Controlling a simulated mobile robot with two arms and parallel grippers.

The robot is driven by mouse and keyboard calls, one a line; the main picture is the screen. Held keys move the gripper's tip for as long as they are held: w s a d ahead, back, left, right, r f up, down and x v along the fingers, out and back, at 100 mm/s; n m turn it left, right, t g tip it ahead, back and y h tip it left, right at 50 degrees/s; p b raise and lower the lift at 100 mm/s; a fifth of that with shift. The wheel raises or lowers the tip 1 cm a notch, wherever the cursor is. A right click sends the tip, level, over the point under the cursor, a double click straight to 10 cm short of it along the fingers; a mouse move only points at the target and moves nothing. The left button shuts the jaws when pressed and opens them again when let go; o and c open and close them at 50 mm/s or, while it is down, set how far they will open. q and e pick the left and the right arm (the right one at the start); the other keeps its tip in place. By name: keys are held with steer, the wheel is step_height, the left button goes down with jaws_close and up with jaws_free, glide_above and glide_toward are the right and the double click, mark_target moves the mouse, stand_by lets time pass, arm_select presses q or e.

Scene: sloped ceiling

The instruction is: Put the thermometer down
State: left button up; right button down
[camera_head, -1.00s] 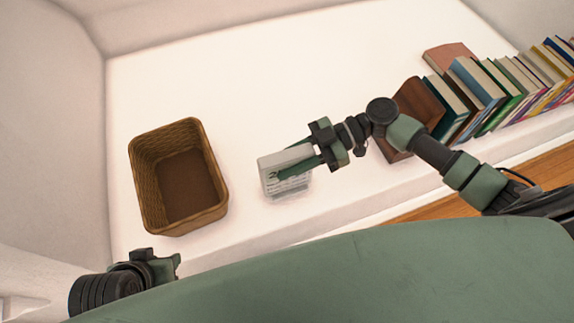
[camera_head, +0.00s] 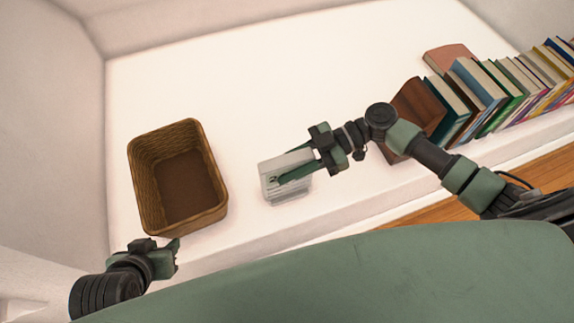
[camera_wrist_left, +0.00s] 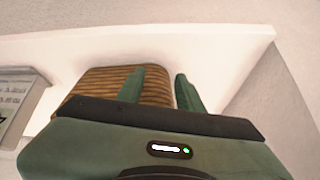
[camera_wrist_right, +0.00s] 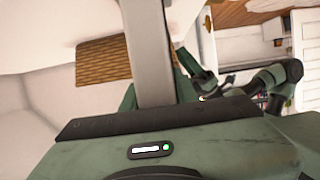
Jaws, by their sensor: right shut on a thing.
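The thermometer (camera_head: 285,190) is a pale grey, box-like device over the white surface, right of the basket in the head view. My right gripper (camera_head: 296,170) is shut on it, with the fingers across its upper part. The right wrist view shows its grey edge (camera_wrist_right: 150,50) between the fingers. Whether its bottom touches the surface I cannot tell. Part of its printed or display face shows at the left of the left wrist view (camera_wrist_left: 14,100). My left gripper (camera_head: 176,250) is empty beside the basket's near edge; its fingers stand apart in the left wrist view (camera_wrist_left: 160,85).
A brown wicker basket (camera_head: 138,175), seemingly empty, stands left of the thermometer on the white surface (camera_head: 270,80). A row of books (camera_head: 480,90) with a brown wooden block (camera_head: 412,105) stands at the right. The middle and back of the surface are clear.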

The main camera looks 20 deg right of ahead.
arm_select(q)
steer(key=shift+w+d, duration=0.1)
steer(key=shift+w, duration=0.05)
arm_select(e)
steer(key=c, duration=1.1)
jaws_free()
arm_select(q)
steer(key=shift+s+a+f+g, duration=0.2)
steer(key=shift+s+g, duration=0.1)
steer(key=shift+s, duration=0.3)
steer(key=shift+s+a+f+g, duration=0.2)
steer(key=shift+s+g, duration=0.1)
steer(key=shift+s, duration=0.25)
arm_select(e)
steer(key=shift+d+r, duration=0.25)
arm_select(q)
steer(key=shift+s+a+f+p, duration=0.1)
steer(key=shift+s+a+p, duration=0.05)
steer(key=shift+s+p, duration=0.3)
arm_select(e)
steer(key=v, duration=0.7)
